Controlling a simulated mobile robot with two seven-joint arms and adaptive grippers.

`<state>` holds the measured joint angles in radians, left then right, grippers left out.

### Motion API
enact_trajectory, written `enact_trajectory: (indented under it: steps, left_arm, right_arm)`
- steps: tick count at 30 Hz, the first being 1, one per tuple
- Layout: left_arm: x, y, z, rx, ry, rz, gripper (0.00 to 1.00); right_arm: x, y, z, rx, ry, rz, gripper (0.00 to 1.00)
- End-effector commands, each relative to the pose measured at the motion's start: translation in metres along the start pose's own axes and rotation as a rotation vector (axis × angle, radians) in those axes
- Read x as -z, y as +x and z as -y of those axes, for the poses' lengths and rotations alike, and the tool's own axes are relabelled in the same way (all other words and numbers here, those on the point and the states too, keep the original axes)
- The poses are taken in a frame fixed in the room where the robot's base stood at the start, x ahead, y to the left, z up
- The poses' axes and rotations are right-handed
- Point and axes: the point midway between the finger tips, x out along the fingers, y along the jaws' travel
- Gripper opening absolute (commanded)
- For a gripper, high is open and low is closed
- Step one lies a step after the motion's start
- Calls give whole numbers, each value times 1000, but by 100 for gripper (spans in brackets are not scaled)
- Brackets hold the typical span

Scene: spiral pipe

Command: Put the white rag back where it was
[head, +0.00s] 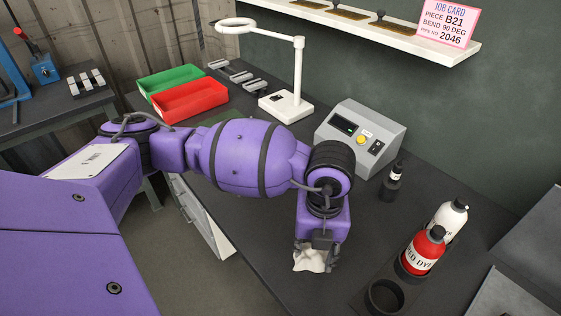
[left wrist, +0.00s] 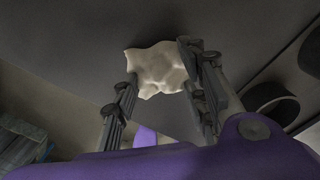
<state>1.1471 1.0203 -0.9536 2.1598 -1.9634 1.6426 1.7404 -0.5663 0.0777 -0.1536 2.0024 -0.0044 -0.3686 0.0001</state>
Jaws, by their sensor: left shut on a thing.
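The white rag (head: 309,260) is crumpled and sits below my left gripper (head: 318,246) over the dark bench top, near its front edge. In the left wrist view the rag (left wrist: 158,70) lies between the fingertips of my left gripper (left wrist: 160,90), which is shut on it. I cannot tell whether the rag touches the bench. The fingers are mostly hidden in the head view by the purple wrist. My right gripper is not in view.
To the right stand a red dye bottle (head: 422,253), a white bottle (head: 449,218), an empty dark ring holder (head: 385,297) and a small dark bottle (head: 392,184). Behind are a grey control box (head: 365,135), a white lamp (head: 298,75), a red tray (head: 190,101) and a green tray (head: 170,77).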

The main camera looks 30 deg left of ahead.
Motion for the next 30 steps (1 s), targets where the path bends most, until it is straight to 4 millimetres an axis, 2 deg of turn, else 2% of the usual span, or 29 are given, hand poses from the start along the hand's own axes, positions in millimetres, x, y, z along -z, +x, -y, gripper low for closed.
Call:
enact_trajectory:
  steps: [1,2,6,14,19,23,30]
  left_arm:
    - [0,2,1,1,1,1,15]
    - [-1,1,1,1,1,2,42]
    - [-1,1,1,2,1,2,59]
    - [-1,0,1,2,1,2,59]
    - [-2,-10,2,4,1,5,59]
    - [-2,-34,2,5,2,8,59]
    - [-2,-86,2,5,3,7,59]
  right_arm:
    - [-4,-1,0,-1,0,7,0]
    - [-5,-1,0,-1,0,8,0]
    - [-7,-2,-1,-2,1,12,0]
    - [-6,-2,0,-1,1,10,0]
    - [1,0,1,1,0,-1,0]
    - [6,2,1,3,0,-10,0]
    - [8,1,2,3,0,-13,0]
